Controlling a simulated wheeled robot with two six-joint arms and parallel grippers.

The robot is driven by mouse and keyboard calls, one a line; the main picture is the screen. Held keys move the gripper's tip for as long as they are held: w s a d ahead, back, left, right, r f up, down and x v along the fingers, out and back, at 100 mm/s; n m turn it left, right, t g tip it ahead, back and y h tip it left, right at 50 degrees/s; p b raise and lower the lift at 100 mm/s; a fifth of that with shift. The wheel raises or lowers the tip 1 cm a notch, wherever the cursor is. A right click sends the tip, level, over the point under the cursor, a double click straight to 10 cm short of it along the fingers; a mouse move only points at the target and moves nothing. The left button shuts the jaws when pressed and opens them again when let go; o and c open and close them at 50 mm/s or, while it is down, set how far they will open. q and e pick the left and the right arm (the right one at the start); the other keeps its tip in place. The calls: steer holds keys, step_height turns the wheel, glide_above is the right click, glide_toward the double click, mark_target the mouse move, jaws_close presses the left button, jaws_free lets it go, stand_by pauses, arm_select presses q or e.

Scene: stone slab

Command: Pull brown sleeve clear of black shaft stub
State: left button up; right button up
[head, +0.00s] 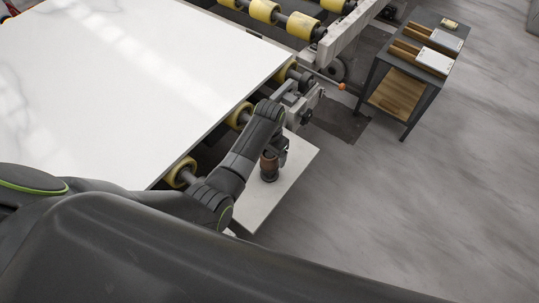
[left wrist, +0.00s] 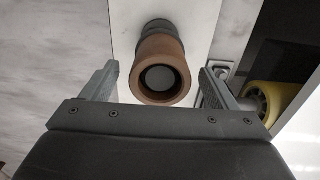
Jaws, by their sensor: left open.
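My right gripper is not in view.
The white board (head: 295,165) has bare room to the right of the stub. A large white slab (head: 130,80) lies on yellow rollers (head: 180,172) to the left. A dark cart (head: 410,70) with trays stands at the upper right. The grey floor between is clear.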

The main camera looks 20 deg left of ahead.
arm_select(q)
steer(key=shift+f, duration=1.05)
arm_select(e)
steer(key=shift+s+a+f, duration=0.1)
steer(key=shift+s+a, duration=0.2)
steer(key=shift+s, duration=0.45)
arm_select(q)
steer(key=shift+c, duration=0.3)
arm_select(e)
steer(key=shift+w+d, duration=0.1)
arm_select(q)
steer(key=shift+c, duration=1.1)
steer(key=c, duration=0.8)
steer(key=shift+c, duration=0.2)
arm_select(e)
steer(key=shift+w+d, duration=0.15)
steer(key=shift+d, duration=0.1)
arm_select(q)
steer(key=shift+r, duration=0.15)
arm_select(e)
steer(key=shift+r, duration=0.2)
